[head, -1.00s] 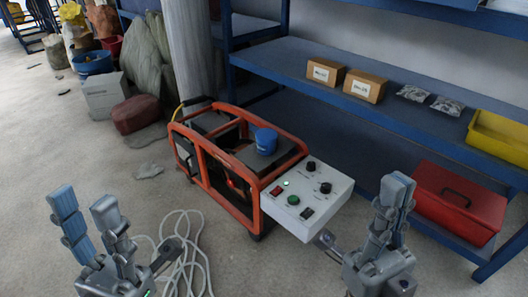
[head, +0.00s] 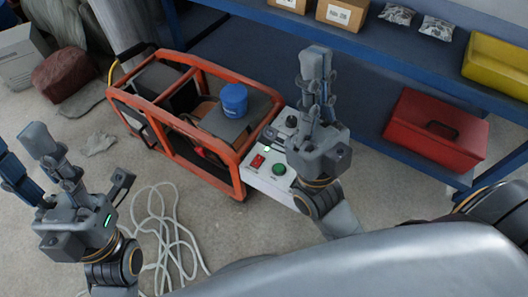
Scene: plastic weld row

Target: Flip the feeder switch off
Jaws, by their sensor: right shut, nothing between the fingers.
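The white control box (head: 255,180) is fixed to the right end of an orange-framed machine (head: 190,58). On its top I see a red rocker switch (head: 257,160), a lit green lamp (head: 267,149), a green button (head: 279,169) and black knobs (head: 291,121). The labels are too small to read, so I cannot tell which control is the feeder switch. My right gripper (head: 317,62) is shut and empty, above the right part of the box, hiding some controls there. My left gripper (head: 22,145) is open and empty over the floor at far left.
A blue cup-like container (head: 234,99) stands on the machine. White cable (head: 160,225) lies coiled on the floor between my grippers. Blue shelving (head: 385,65) behind holds a red toolbox (head: 435,130), a yellow bin (head: 497,66) and cardboard boxes (head: 342,12).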

